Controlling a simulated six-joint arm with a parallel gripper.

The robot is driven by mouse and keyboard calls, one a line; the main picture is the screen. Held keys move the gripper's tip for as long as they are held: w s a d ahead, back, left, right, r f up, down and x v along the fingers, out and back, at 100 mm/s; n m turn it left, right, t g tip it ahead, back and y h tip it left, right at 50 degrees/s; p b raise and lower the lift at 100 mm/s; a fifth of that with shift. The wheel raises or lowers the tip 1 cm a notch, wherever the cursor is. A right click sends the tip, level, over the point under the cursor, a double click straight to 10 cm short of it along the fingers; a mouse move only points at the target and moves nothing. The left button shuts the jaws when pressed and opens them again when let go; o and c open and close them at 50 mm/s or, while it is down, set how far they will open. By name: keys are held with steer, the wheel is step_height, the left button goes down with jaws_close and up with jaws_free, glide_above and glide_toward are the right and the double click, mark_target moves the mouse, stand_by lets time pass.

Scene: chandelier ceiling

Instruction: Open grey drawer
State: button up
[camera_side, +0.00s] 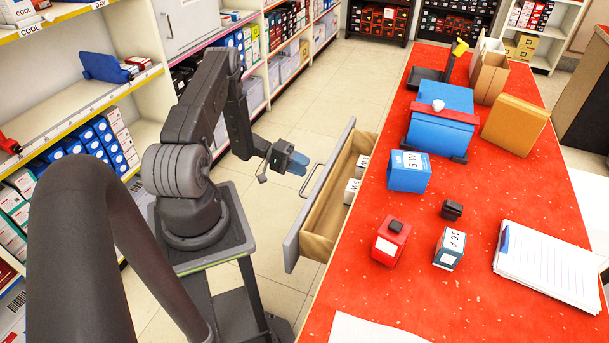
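The grey drawer (292,237) is under the red-topped counter and stands pulled out to the left. Its wooden inside (326,215) shows, with a few small white boxes (352,190) in it. A metal handle (309,179) is on its grey front. My gripper (298,163) is just left of the drawer front, near the handle and apparently apart from it. Its bluish fingertips are small in view, and I cannot tell whether they are open or closed.
The red counter (465,262) holds a blue box (409,171), a red box (390,240), a blue case (440,118), a yellow box (515,124) and a paper stack (545,268). Stocked shelves (85,95) stand at left. Tiled floor (335,85) is open behind the drawer.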

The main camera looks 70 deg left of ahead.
step_height(320, 180, up, 3)
steer(key=shift+r, duration=0.2)
steer(key=shift+c, duration=0.2)
steer(key=shift+r, duration=0.15)
steer(key=shift+c, duration=0.7)
step_height(320, 180, up, 15)
steer(key=shift+w+r, duration=0.1)
jaws_close()
steer(key=m+g+y, duration=1.3)
steer(key=m+g, duration=0.1)
steer(key=m, duration=0.4)
glide_above(334, 170)
steer(key=w+d, duration=0.3)
steer(key=d, duration=0.1)
steer(key=shift+y, duration=0.6)
steer(key=x, duration=0.5)
steer(key=w+x, duration=0.1)
steer(key=x, duration=0.4)
steer(key=d+x, duration=0.1)
steer(key=x, duration=0.4)
steer(key=shift+w+d+f, duration=0.1)
steer(key=shift+w+f, duration=0.1)
steer(key=shift+f, duration=0.1)
